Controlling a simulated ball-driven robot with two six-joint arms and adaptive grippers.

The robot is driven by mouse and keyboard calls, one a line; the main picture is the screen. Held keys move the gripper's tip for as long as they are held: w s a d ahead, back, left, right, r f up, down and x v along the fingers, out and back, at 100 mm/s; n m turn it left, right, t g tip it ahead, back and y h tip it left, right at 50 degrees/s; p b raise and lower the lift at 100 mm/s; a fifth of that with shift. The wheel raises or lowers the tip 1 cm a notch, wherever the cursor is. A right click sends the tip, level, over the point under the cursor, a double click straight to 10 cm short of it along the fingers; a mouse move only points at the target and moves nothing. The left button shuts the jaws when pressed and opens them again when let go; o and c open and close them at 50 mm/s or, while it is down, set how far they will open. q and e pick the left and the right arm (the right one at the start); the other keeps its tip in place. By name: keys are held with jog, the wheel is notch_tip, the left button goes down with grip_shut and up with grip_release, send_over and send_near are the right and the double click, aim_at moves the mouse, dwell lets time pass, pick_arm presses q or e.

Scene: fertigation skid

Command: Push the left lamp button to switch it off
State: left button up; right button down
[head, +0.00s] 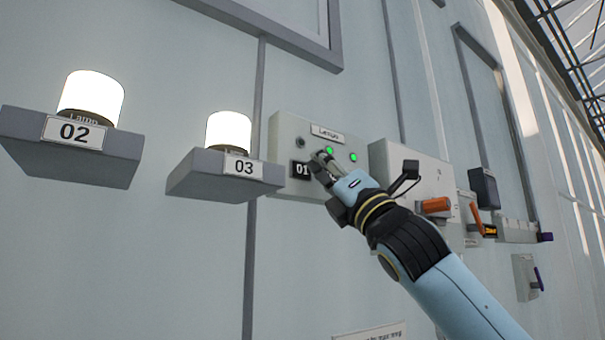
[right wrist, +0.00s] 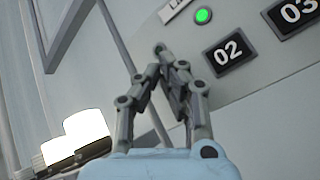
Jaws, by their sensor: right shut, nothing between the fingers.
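The lamp panel (head: 288,128) is a pale box on the wall, labelled "Lamps". Its left round spot (head: 300,142) is dark; the middle green light (head: 330,149) and right green light (head: 353,157) glow. The plate 01 (head: 301,169) is below the dark spot. My right gripper (head: 321,158) is shut and empty, its fingertips in front of the panel, just right of plate 01. In the right wrist view, the fingers (right wrist: 163,58) converge left of plate 02 (right wrist: 228,51) and a green light (right wrist: 203,16). Contact cannot be told. The fingers hide part of the panel. My left gripper is out of view.
Lit lamps 02 (head: 91,96) and 03 (head: 228,130) stand on grey wall shelves at the left. Right of the panel is another wall box (head: 398,160) with a dark lever (head: 405,178) and an orange handle (head: 434,206). The wall below the shelves is clear.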

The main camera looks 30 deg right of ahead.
jog(key=s+b, duration=0.4)
jog(key=s, duration=0.1)
jog(key=shift+s+d, duration=0.2)
dwell(0.4)
